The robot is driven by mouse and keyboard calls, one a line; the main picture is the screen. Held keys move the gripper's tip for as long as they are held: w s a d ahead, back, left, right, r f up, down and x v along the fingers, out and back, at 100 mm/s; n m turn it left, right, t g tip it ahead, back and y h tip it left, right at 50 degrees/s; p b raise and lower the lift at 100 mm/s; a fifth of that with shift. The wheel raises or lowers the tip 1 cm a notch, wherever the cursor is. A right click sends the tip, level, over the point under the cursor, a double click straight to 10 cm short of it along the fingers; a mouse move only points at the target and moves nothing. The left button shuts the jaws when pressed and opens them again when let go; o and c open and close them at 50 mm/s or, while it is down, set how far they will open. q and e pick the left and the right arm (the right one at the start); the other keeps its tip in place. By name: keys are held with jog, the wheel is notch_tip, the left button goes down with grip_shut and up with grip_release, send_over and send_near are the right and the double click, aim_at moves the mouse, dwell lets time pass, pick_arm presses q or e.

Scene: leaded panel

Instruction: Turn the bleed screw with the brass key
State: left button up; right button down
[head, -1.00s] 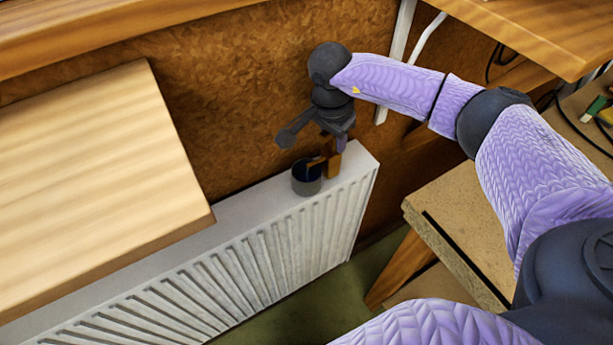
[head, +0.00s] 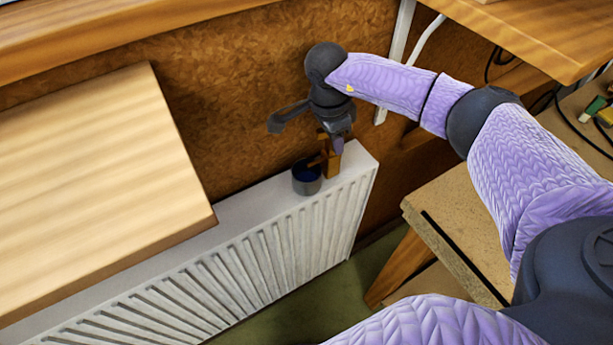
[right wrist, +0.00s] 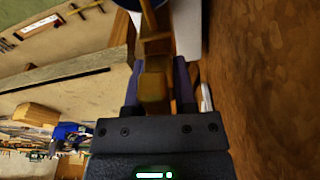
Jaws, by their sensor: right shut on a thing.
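The brass key (head: 333,163) stands upright at the right end of the white radiator's top, beside a small dark cup (head: 306,178). My right gripper (head: 338,143) is above the radiator end and shut on the brass key. In the right wrist view the brass key (right wrist: 153,88) sits between the two fingers of my right gripper (right wrist: 155,80). The bleed screw cannot be made out; the key and gripper may hide it. My left gripper is not in view.
The white radiator (head: 290,240) runs along the brown wall (head: 230,90). A wooden board (head: 100,180) overhangs its left part. A wooden table (head: 450,225) stands to the right, with a gap between it and the radiator.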

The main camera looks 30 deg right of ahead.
jog(key=shift+m, duration=0.4)
jog(key=c, duration=0.9)
grip_release()
jog(key=shift+m, duration=0.4)
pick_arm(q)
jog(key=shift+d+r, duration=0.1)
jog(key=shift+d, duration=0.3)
pick_arm(e)
jog(key=o, duration=0.6)
jog(key=shift+c, duration=0.2)
